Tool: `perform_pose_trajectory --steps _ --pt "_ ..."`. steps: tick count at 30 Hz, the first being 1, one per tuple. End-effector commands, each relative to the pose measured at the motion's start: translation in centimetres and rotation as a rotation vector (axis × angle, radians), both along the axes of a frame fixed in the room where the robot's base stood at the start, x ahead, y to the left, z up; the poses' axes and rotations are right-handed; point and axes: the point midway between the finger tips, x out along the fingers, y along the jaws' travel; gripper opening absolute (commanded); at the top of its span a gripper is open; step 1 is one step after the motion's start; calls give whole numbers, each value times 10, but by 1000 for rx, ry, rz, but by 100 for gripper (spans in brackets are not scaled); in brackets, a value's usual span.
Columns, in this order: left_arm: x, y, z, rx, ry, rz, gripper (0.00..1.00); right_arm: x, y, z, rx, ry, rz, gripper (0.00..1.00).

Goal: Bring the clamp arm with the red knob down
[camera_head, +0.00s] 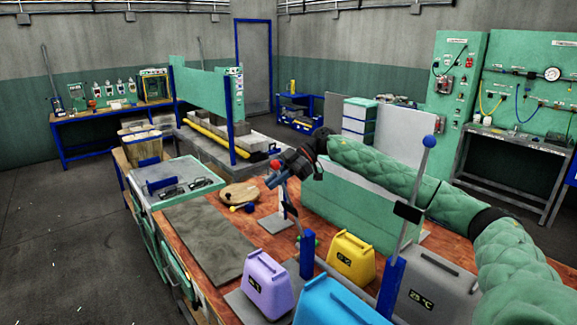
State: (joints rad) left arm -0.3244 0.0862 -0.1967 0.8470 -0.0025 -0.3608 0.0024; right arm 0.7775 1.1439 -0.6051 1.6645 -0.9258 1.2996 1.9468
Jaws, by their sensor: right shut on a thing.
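The clamp arm (298,226) is a thin rod that rises from a blue post (307,255) on the bench and leans slightly left. Its red knob (275,163) is at the top, so the arm stands raised. My right gripper (280,175) reaches in from the right behind the bench items and is shut on the clamp arm just below the red knob. The dark gripper body hides part of the grip. My left gripper is not in view.
A second raised clamp arm with a blue knob (429,141) stands at the right. Yellow (351,257), purple (268,287) and blue (335,303) weights stand near the posts. A green panel (350,205) is below my right arm. A grey mat (208,240) lies clear at left.

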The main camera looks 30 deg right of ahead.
Motion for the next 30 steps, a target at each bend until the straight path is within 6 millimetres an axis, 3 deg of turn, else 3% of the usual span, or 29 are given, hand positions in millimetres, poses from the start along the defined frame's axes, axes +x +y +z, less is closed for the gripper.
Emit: perform_pose_trajectory --steps 7,21,22,25,30 --pt "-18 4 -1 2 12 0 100 -2 20 -8 -75 -7 1 0" --pt "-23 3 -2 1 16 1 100 -2 24 -12 -89 -7 0 0" --pt "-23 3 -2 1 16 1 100 -2 24 -12 -89 -7 0 15" --pt "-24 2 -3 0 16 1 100 -2 24 -12 -89 -7 0 33" --pt "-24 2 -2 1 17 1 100 -2 24 -12 -89 -7 0 33"
